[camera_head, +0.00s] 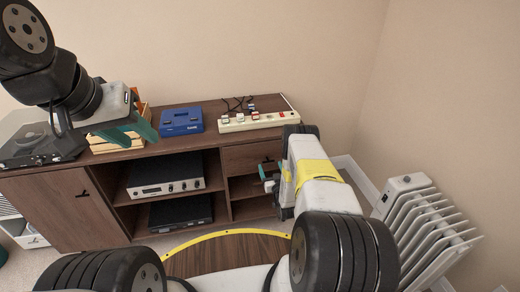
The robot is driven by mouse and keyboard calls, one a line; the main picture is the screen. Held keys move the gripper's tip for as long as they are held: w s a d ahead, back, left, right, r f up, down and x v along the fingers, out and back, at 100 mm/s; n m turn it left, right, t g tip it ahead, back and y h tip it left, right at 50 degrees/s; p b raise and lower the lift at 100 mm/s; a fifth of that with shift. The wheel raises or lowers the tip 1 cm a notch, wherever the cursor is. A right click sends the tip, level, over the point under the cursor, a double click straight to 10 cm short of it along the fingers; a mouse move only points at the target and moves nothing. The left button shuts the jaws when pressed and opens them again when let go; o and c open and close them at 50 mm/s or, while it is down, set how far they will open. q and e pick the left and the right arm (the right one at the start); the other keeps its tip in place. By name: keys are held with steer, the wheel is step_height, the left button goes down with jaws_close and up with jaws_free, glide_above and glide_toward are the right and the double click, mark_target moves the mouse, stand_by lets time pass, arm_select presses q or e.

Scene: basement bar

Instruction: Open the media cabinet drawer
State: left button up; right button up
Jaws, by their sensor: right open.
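The brown wooden media cabinet (75,205) stands against the back wall. Its drawer front (240,158) is at the upper right of the cabinet, above an open shelf space, and looks closed or nearly so. My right gripper (268,176) is open in front of the drawer's right part. Its teal fingers are near the lower edge of the drawer front, and I cannot tell whether they touch it. My arm hides the drawer's right end, and its handle is not clear. My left gripper (132,132) hangs over the cabinet's left top, near a wooden crate; its jaw opening is unclear.
On the cabinet top are a turntable (35,150), the wooden crate (107,146), a blue console (181,121) and a white power strip (252,121) with plugs. Two devices fill the middle shelves. A white radiator (425,220) stands at the right.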

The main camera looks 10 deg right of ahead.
mark_target(268, 162)
steer(key=shift+w+a, duration=0.1)
steer(key=shift+w, duration=2.3)
steer(key=shift+c, duration=0.5)
jaws_close()
